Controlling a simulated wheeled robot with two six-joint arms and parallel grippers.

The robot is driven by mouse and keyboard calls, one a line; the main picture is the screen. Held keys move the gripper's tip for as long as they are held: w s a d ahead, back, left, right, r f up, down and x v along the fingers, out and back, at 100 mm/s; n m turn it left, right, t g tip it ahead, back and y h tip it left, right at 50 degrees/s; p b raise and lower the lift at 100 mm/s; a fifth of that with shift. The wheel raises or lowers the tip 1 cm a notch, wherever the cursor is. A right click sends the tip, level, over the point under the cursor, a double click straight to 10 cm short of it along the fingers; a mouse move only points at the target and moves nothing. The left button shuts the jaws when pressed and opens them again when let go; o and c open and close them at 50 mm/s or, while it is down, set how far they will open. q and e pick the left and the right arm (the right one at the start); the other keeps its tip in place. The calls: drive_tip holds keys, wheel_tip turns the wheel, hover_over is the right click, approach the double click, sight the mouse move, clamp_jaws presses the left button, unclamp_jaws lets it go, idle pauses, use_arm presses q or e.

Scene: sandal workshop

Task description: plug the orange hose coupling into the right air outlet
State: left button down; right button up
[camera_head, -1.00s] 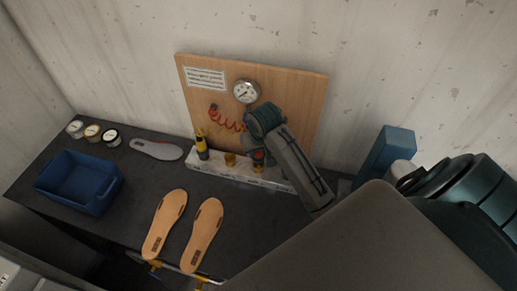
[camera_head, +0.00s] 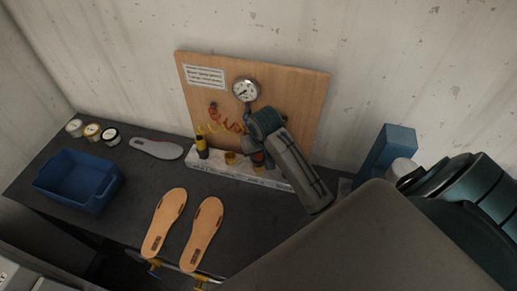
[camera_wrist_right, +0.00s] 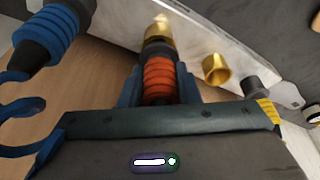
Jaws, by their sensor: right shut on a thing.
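My right gripper (camera_wrist_right: 158,88) is shut on the orange hose coupling (camera_wrist_right: 158,76), which has ribbed orange rings and a dark nose. The nose lines up with a brass air outlet (camera_wrist_right: 160,33) and seems to meet it; I cannot tell how deep it sits. A second, free brass outlet (camera_wrist_right: 216,68) stands beside it; in the head view this left outlet (camera_head: 230,158) shows on the white strip (camera_head: 208,163). In the head view the right gripper (camera_head: 259,160) is low at the strip, partly hiding the coupling. My left gripper is not in view.
A yellow-and-black coupling (camera_head: 201,146) stands at the strip's left end. A blue coupling (camera_wrist_right: 50,35) hangs close to the gripper in the wrist view. A gauge (camera_head: 245,90) is on the wooden board (camera_head: 290,95). Insoles and a blue bin (camera_head: 78,182) lie left.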

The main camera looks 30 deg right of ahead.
drive_tip(key=shift+f, duration=0.7)
drive_tip(key=o, duration=1.1)
drive_tip(key=shift+r, duration=0.1)
drive_tip(key=shift+r+p, duration=0.4)
drive_tip(key=shift+r, duration=4.55)
